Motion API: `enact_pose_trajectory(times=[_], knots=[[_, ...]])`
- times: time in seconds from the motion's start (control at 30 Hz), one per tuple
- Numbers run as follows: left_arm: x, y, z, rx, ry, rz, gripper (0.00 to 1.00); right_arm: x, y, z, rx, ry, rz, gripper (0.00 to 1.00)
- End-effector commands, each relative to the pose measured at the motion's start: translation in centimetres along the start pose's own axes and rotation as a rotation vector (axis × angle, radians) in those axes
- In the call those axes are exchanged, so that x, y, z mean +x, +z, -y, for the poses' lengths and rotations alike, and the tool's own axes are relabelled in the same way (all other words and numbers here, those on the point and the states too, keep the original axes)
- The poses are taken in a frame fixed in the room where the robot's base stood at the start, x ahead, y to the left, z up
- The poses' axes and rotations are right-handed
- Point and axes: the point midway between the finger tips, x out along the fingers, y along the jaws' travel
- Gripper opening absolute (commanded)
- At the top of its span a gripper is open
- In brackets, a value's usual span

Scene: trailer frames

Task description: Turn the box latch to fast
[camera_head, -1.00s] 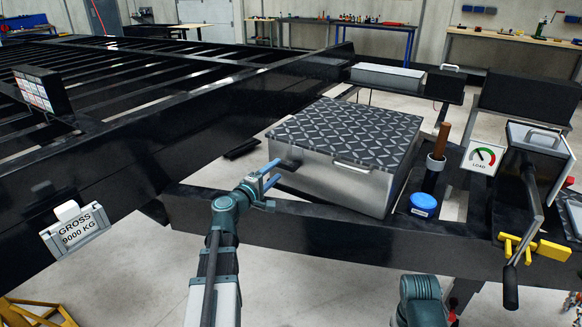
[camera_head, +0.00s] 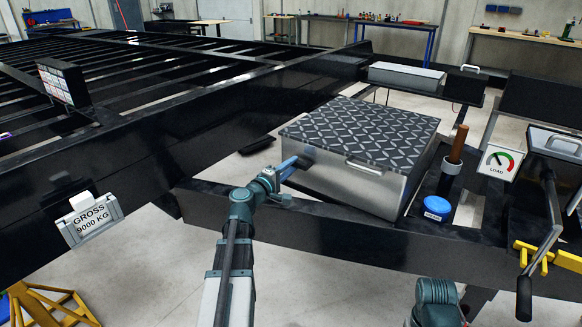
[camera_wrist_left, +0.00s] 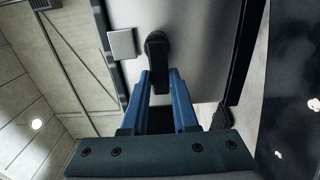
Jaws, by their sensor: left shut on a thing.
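The metal box (camera_head: 345,184) with a black patterned lid stands on the trailer frame, its lid shut. In the left wrist view the black latch (camera_wrist_left: 157,45) sits between the fingertips of the left gripper (camera_wrist_left: 160,78), against the grey box wall (camera_wrist_left: 195,40). My right gripper is out of view; only part of that arm shows at the bottom right.
A dark frame beam (camera_head: 330,232) runs in front of the box. Right of the box stand a brown-handled lever (camera_head: 457,145), a blue cap (camera_head: 437,208) and a load gauge (camera_head: 500,162). A crank handle (camera_head: 553,215) hangs at the far right.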

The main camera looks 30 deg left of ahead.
Motion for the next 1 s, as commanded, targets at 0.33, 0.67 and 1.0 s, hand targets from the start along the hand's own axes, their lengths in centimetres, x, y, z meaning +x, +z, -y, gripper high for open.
enact_pose_trajectory(times=[0.33,0.67,1.0], knots=[[0.0,0.1,-0.4,0.097,-0.001,0.001,0.0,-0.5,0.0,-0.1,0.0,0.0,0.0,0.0],[-0.1,0.3,-1.5,0.383,-0.001,0.001,0.0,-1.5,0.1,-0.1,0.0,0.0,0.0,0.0],[-0.1,0.9,-2.4,0.706,-0.001,0.0,0.0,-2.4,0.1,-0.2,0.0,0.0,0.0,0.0]])
